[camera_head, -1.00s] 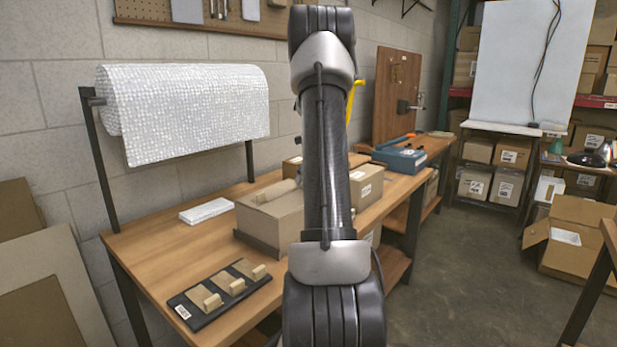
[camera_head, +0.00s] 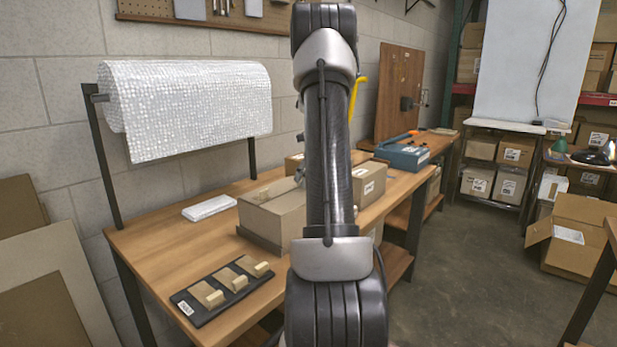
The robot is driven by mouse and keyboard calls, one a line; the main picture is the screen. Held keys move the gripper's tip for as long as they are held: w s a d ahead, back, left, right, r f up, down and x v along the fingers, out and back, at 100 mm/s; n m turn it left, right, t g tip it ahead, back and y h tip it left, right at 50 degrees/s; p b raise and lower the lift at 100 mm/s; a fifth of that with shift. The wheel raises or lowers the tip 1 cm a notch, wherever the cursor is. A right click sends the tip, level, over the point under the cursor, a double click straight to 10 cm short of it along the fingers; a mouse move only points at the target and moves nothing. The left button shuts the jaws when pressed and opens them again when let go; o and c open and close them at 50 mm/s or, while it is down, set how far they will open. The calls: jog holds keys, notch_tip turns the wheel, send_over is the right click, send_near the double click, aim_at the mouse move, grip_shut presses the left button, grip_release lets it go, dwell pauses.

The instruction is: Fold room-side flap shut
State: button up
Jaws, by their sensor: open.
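A brown carton (camera_head: 270,216) stands on the wooden workbench (camera_head: 150,243), partly behind my arm. Its long near side faces left and front. A small tan piece (camera_head: 263,196) shows on its top; I cannot tell whether it is part of a flap. The room-side part of the carton is hidden by my arm, so the state of that flap cannot be seen. My gripper (camera_head: 299,172) is mostly hidden behind the arm; only a small grey part shows at the arm's left edge, just above the carton. Contact with the carton cannot be told.
A dark board with several tan blocks (camera_head: 222,290) lies at the bench's front. A white pad (camera_head: 209,208) and a bubble-wrap roll (camera_head: 188,105) are at the left. A closed carton (camera_head: 369,183) and a blue toolbox (camera_head: 402,155) stand right. An open box (camera_head: 570,238) is on the floor.

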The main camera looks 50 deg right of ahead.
jog(key=v, duration=1.2)
jog(key=s+a+f+n+g, duration=0.2)
jog(key=s+a+f+n, duration=0.3)
jog(key=n, duration=0.7)
jog(key=s+a+r+n, duration=0.1)
jog(key=s+a+n, duration=0.4)
jog(key=a, duration=0.5)
jog(key=s+a+r+n+t, duration=0.1)
jog(key=s+a+n, duration=0.4)
jog(key=a+n, duration=0.5)
jog(key=s+a+r+n, duration=0.2)
jog(key=s+a+n, duration=0.4)
jog(key=a, duration=0.5)
jog(key=shift+r+n+t, duration=0.25)
jog(key=shift+n+t, duration=0.15)
jog(key=shift+n, duration=0.7)
